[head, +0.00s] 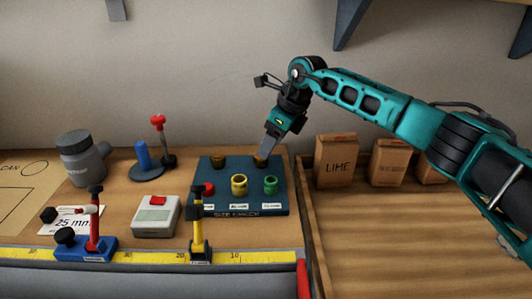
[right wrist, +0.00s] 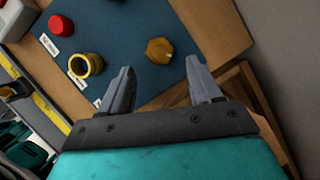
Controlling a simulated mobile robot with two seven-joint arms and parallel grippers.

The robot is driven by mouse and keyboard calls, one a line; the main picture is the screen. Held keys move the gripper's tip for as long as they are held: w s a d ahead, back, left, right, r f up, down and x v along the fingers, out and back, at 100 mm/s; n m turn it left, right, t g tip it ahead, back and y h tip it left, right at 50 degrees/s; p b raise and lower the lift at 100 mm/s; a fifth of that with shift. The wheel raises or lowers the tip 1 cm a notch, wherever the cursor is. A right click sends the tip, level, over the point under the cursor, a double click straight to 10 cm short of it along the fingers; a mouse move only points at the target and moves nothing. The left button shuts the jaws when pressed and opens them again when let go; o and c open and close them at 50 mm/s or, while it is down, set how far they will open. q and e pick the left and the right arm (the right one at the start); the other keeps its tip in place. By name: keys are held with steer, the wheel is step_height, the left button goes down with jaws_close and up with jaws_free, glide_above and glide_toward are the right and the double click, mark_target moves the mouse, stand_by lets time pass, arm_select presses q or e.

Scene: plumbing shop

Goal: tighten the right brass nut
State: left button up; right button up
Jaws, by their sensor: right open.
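The right brass nut (head: 260,160) sits at the back right of a dark blue board (head: 227,206) marked SIZE CHECK. A second brass nut (head: 217,160) sits to its left. My right gripper (head: 264,157) reaches down over the right nut, its fingers partly covering it. In the right wrist view the right nut (right wrist: 159,50) shows as a faceted brass knob, just beyond the fingertips and roughly midway between them. My right gripper (right wrist: 160,66) is open there, with nothing between its fingers. My left gripper is not in view.
Red (head: 208,188), yellow (head: 239,184) and green (head: 270,185) fittings stand along the board's front. A yellow clamp stand (head: 198,230) is at its front left. A wooden rim (head: 310,225) runs right of the board; the LIME bag (head: 336,160) stands beyond it.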

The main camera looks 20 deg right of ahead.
steer(key=x, duration=0.2)
steer(key=shift+w+a+f, duration=0.1)
steer(key=shift+a+f, duration=0.05)
steer(key=shift+f, duration=0.2)
steer(key=shift+w+a+f, duration=0.2)
steer(key=shift+f, duration=0.4)
steer(key=shift+c, duration=0.2)
steer(key=c, duration=1)
